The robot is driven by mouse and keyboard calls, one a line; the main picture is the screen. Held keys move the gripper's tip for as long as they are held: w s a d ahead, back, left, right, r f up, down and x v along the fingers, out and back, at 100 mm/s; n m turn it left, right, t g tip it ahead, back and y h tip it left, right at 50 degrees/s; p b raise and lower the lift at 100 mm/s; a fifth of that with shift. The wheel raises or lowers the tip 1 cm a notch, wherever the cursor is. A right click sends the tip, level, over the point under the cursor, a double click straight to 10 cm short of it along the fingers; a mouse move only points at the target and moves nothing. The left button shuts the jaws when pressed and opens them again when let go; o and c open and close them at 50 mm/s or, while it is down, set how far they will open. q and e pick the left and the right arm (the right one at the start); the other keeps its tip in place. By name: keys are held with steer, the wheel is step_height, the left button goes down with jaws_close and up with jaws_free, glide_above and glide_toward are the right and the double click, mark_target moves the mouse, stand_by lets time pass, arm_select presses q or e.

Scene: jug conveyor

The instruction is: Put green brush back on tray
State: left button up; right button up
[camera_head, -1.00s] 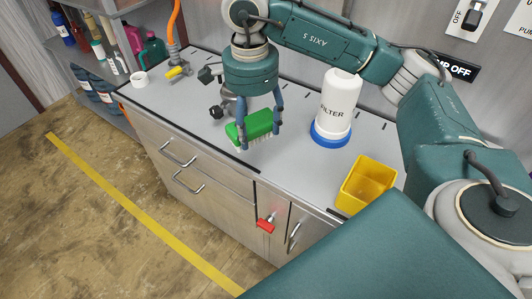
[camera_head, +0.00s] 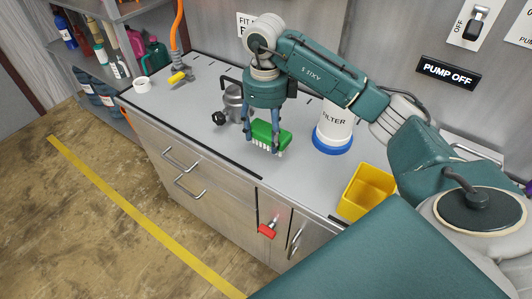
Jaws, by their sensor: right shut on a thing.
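The green brush (camera_head: 264,132) with pale bristles is between the fingers of my right gripper (camera_head: 262,138). The gripper points down and is shut on the brush's green back. The brush is over the grey counter (camera_head: 205,108); I cannot tell whether its bristles touch the surface. I see no clearly recognisable tray; a yellow open bin (camera_head: 365,191) stands on the counter to the right of the gripper. My left gripper is not in view.
A white and blue filter housing (camera_head: 333,128) stands right of the gripper. A metal canister (camera_head: 234,102) with a black knob is to the left. A white roll (camera_head: 141,84) and an orange hose (camera_head: 174,32) are at the far left. A red-handled valve (camera_head: 268,230) sticks out of the cabinet front.

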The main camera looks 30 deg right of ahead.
mark_target(266, 143)
step_height(266, 143, down, 4)
steer(key=shift+r+p, duration=0.15)
steer(key=shift+p, duration=0.25)
step_height(266, 143, down, 4)
steer(key=shift+f+p, duration=0.1)
steer(key=shift+p, duration=0.5)
steer(key=shift+f, duration=0.15)
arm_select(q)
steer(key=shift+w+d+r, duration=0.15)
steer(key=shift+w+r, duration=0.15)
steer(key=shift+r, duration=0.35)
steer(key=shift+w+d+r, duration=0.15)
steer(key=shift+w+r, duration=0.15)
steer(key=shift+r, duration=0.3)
arm_select(e)
steer(key=shift+f, duration=0.25)
steer(key=o, duration=1.2)
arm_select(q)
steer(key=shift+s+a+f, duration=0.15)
arm_select(e)
steer(key=shift+r, duration=0.1)
